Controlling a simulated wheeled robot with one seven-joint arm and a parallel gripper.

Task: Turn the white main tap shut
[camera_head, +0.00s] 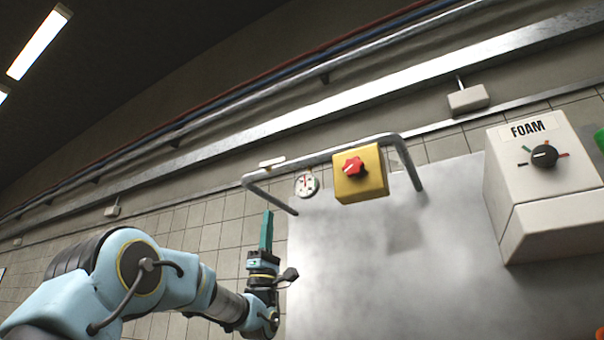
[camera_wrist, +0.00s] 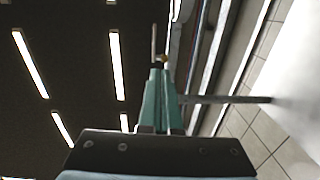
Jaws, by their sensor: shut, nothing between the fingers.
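A small white handle (camera_head: 272,163), which looks like the main tap, sits on the upper left bend of a grey pipe (camera_head: 330,153). My gripper (camera_head: 267,214) is shut and empty, its teal fingers pointing up, below the white handle in the picture and apart from it. In the wrist view my gripper's closed fingertips (camera_wrist: 158,68) point toward a thin pale bar (camera_wrist: 154,42), perhaps the handle seen edge-on. I cannot tell from there how far off it is.
A round gauge (camera_head: 306,185) and a yellow box with a red knob (camera_head: 360,178) sit right of the handle. A FOAM dispenser (camera_head: 540,185) stands farther right. A pipe leg (camera_wrist: 225,99) runs close beside my fingers in the wrist view. A metal panel (camera_head: 350,270) lies right of my gripper.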

